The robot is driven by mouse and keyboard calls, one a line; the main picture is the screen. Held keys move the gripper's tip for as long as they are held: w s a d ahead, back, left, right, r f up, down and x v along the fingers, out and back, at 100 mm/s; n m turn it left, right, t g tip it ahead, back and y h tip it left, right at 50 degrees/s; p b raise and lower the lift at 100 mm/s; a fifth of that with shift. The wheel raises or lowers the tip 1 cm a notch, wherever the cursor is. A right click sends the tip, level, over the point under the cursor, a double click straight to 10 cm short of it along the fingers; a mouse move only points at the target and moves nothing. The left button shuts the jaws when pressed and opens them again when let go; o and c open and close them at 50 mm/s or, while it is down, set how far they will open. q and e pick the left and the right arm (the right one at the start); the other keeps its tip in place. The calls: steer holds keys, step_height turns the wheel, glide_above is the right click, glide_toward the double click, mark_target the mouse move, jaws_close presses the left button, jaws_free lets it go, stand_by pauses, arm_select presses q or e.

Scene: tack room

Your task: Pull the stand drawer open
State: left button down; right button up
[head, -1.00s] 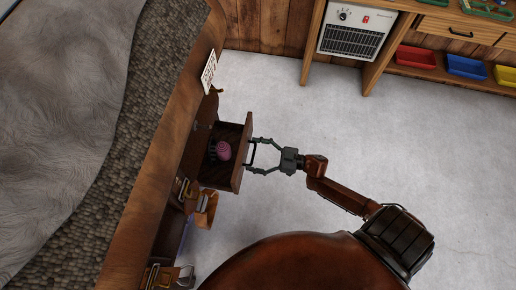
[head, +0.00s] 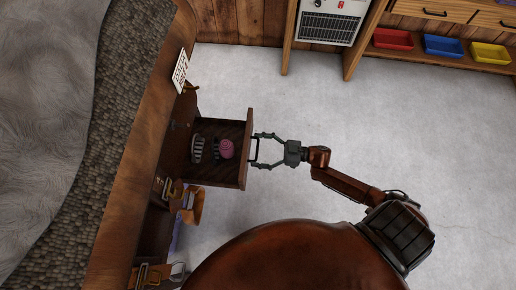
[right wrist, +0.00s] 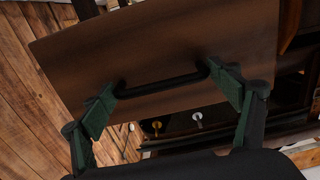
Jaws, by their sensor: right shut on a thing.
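The stand drawer (head: 222,128) is pulled out to the right from the wooden stand (head: 175,145) in the head view. Its inside shows, with a pink round item (head: 226,149) and a striped brush-like item (head: 198,149) in it. The drawer's black handle (head: 256,150) is on its front panel, which fills much of the right wrist view (right wrist: 170,55). My left gripper is not in view.
A heater (head: 328,25) and a wooden bench with red (head: 392,39), blue (head: 442,45) and yellow (head: 490,53) bins stand at the back. Tack items (head: 192,206) hang by the stand below the drawer. The grey floor right of the drawer is clear.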

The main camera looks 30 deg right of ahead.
steer(key=shift+s+a+f, duration=0.15)
steer(key=shift+s+a, duration=0.05)
steer(key=o, duration=1.4)
steer(key=shift+w+d, duration=0.1)
steer(key=shift+d, duration=0.05)
steer(key=v, duration=1.2)
